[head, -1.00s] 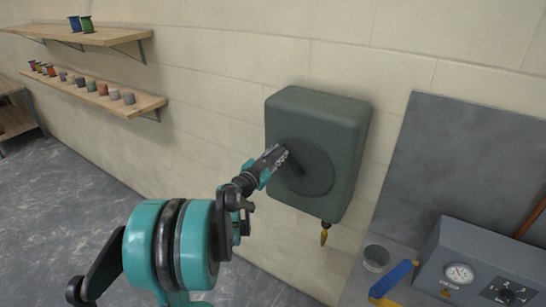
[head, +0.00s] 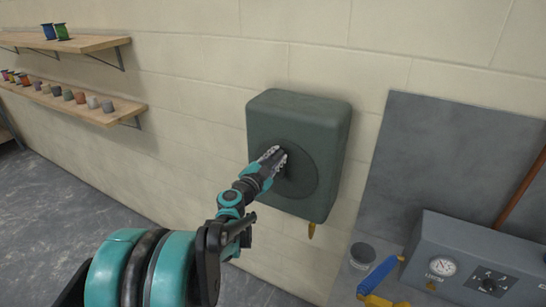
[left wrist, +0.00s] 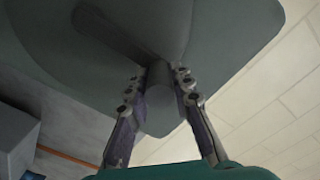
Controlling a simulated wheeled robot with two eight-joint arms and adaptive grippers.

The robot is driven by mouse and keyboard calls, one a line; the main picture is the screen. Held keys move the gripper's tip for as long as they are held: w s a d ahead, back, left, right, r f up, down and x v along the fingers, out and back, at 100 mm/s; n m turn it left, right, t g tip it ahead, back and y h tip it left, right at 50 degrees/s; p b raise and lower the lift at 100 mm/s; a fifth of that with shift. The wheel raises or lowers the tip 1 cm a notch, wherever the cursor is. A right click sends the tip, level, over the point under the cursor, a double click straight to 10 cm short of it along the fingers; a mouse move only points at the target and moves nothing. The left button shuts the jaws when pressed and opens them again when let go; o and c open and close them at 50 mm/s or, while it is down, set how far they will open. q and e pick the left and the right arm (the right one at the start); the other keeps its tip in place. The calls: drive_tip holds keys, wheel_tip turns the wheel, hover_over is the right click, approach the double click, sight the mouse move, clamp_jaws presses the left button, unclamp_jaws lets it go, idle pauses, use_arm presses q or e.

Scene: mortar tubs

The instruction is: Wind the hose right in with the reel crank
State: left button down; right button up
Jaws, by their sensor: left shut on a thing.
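The hose reel (head: 325,125) is a dark green rounded housing on the block wall, with a round disc on its front. Its crank handle is mostly covered by my gripper in the head view; in the left wrist view the handle (left wrist: 161,108) is a grey-green cylinder between the fingers, with the crank arm (left wrist: 112,28) running to the upper left. My left gripper (head: 276,157) is shut on this handle, left of and above the disc's middle. A brass nozzle (head: 311,230) hangs close under the housing; no hose length shows below it. My right gripper is not in view.
A grey bench at the lower right carries a metal cup (head: 361,255), a blue-handled tool (head: 377,274) and a control box (head: 470,265) with a gauge. Wooden shelves (head: 75,98) with small pots and spools are on the left wall. The wall around the reel is clear.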

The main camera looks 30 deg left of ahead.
use_arm(q)
drive_tip(key=shift+s+d+f, duration=0.1)
drive_tip(key=shift+d+f, duration=0.1)
drive_tip(key=shift+d, duration=0.05)
drive_tip(key=c, duration=1.3)
unclamp_jaws()
drive_tip(key=shift+a, duration=0.1)
drive_tip(key=shift+s, duration=0.15)
drive_tip(key=s, duration=0.3)
drive_tip(key=s+d, duration=0.1)
drive_tip(key=s, duration=0.7)
drive_tip(key=shift+s+d, duration=0.2)
drive_tip(key=shift+s, duration=0.05)
